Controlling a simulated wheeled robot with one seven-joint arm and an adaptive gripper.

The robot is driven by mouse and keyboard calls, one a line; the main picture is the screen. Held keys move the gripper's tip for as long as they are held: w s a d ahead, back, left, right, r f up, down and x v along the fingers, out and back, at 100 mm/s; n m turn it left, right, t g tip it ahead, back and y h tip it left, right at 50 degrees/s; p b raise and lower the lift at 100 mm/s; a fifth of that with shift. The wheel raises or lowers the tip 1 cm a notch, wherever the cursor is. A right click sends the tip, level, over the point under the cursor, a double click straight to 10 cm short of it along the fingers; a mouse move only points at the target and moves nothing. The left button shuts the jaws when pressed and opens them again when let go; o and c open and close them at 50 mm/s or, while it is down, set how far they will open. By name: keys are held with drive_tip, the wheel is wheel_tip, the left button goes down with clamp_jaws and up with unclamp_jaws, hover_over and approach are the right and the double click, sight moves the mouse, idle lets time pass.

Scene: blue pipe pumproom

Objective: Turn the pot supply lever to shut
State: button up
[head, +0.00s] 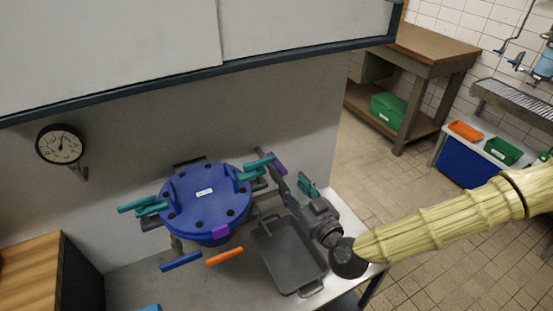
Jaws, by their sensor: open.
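A round blue lidded pot (205,202) stands on the bench against the grey wall in the head view. Several coloured handles surround it: teal ones at its left (137,205) and right (260,163), a purple one (277,164) at the upper right, and blue (181,262) and orange (224,256) ones in front. The picture does not show which is the pot supply lever. My gripper (290,198) is open at the pot's right, over the bench beside the grey tray. Dark parts overlap there, so contact with a handle cannot be told.
The grey tray (286,258) lies right of the pot, partly beneath my wrist. A round gauge (61,145) hangs on the wall. A wooden table (425,45) and a sink area stand behind; tiled floor is open at right.

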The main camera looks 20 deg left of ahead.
sight(269, 153)
drive_tip(key=shift+w+a+r+p, duration=0.1)
drive_tip(key=shift+w+a+p, duration=0.25)
drive_tip(key=shift+w, duration=0.25)
drive_tip(key=p+x, duration=0.2)
drive_tip(key=x, duration=0.7)
drive_tip(key=shift+a, duration=0.15)
clamp_jaws()
